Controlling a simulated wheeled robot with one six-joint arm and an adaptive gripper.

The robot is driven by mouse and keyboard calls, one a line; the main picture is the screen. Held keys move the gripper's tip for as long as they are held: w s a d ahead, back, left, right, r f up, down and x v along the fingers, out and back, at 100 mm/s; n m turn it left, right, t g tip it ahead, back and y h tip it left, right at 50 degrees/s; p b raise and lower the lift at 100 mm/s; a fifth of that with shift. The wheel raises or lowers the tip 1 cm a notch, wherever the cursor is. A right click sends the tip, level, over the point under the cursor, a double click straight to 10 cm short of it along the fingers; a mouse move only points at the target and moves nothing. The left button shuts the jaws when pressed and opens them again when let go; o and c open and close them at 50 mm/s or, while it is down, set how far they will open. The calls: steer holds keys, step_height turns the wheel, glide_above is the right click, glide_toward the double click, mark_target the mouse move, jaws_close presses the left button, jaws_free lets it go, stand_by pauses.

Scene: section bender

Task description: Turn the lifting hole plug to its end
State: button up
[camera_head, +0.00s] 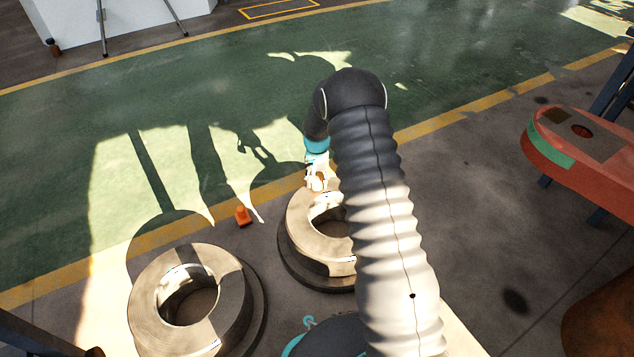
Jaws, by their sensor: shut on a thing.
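My gripper (319,182) is small and pale in this view, at the end of my arm, reaching down to the far rim of the right-hand grey ring (300,222). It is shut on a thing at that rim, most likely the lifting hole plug. The plug itself cannot be made out; the fingers and my arm hide that spot. How far the plug is turned does not show. My arm also covers the right side of this ring.
A second grey ring (146,292) lies at lower left. A small orange object (243,215) stands on the floor between the rings, left of my gripper. A red machine part with a green edge (605,165) juts in at right. The green floor beyond is clear.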

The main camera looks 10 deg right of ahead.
steer(key=shift+m, duration=2)
steer(key=o, duration=1.1)
steer(key=shift+o, duration=0.2)
steer(key=shift+r, duration=0.1)
step_height(320, 180, up, 12)
